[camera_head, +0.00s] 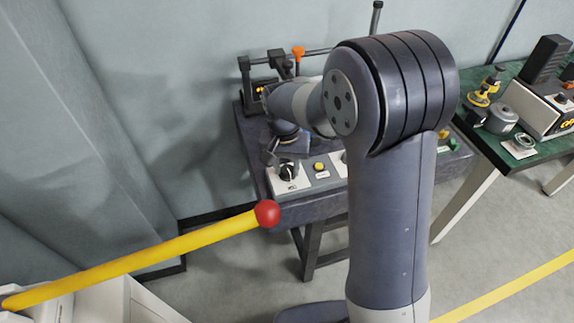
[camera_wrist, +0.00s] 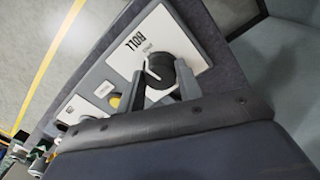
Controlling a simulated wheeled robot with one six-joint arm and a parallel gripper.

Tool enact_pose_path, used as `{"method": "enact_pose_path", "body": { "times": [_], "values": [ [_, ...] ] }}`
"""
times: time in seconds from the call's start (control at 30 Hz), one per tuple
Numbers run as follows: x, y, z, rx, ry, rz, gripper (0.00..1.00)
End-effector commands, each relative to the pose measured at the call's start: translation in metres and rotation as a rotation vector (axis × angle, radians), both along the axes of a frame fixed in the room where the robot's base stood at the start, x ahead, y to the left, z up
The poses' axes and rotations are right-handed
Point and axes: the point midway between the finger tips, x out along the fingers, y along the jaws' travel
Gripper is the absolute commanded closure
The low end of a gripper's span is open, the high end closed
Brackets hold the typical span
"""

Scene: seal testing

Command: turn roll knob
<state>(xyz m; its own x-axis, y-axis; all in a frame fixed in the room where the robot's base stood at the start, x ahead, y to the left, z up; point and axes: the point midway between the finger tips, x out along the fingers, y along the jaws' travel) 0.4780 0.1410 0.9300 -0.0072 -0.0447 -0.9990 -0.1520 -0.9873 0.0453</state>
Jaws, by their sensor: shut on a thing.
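The roll knob (camera_wrist: 158,69) is a round black knob with a white pointer line, on a white plate marked ROLL. In the wrist view my gripper (camera_wrist: 162,75) has one dark finger on each side of the knob and is shut on it. In the head view the knob (camera_head: 289,171) shows at the left of the panel's front edge. My gripper (camera_head: 282,153) comes down over it there, partly hidden by my own arm.
The panel sits on a dark table (camera_head: 318,208). A yellow button (camera_head: 319,167) is right of the knob. A rig with an orange knob (camera_head: 298,52) stands behind. A yellow bar with a red ball end (camera_head: 267,213) crosses in front. A green table (camera_head: 548,162) stands right.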

Motion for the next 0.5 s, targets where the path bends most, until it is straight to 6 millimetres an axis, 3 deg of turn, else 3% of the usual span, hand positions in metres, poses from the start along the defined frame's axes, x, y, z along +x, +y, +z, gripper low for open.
{"method": "enact_pose_path", "body": {
  "times": [0.5],
  "values": [
    [0.0015, 0.0007, 0.0010, 0.001, -0.003, -0.269, 0.89]
  ]
}}
